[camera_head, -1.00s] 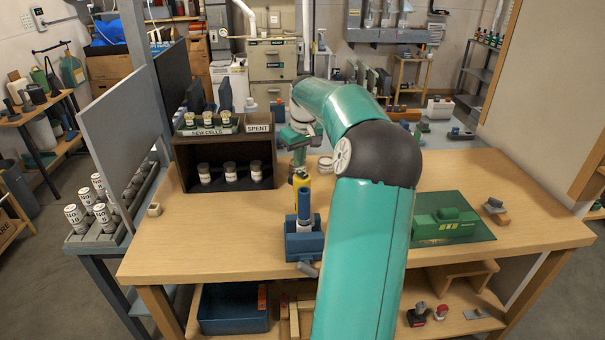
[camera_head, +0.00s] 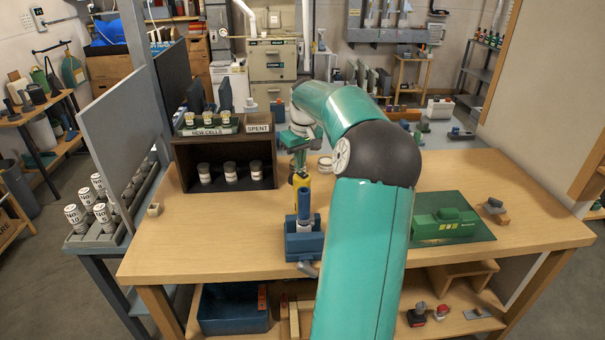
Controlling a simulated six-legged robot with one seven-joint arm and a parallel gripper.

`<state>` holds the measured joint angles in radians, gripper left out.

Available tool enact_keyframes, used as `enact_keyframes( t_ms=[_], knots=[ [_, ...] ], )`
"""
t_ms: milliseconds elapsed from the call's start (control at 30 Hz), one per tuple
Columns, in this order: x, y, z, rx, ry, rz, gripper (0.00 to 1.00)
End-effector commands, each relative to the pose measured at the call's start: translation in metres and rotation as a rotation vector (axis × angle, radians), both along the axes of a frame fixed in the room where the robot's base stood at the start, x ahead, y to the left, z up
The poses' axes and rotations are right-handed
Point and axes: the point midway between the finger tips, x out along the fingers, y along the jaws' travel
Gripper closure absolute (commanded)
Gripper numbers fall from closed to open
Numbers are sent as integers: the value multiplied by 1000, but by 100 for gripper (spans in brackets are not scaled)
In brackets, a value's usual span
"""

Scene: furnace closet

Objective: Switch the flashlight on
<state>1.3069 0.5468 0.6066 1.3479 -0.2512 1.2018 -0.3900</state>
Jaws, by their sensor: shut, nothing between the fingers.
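My gripper (camera_head: 299,170) is shut, pointing down directly over the flashlight's top end. Its fingertips are small and close to the yellow part; I cannot tell whether they touch it. The flashlight's switch cannot be made out. My teal arm crosses the bench to the right of the flashlight.
A dark shelf box (camera_head: 230,165) with several jars stands behind left, bearing the "NEW CELLS" tray (camera_head: 207,129) and a "SPENT" bin (camera_head: 257,125). A green case (camera_head: 446,221) lies on a green mat at right. The bench's left front is mostly clear.

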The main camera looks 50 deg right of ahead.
Motion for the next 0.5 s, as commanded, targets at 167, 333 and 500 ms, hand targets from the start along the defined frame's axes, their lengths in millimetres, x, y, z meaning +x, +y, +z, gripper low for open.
enact_keyframes(
  t_ms=[167,333,500],
  knots=[
    [0,0,-3,0,0,0,100],
    [0,0,-5,0,-1,0,100],
    [0,0,-7,0,0,0,100]
  ],
)
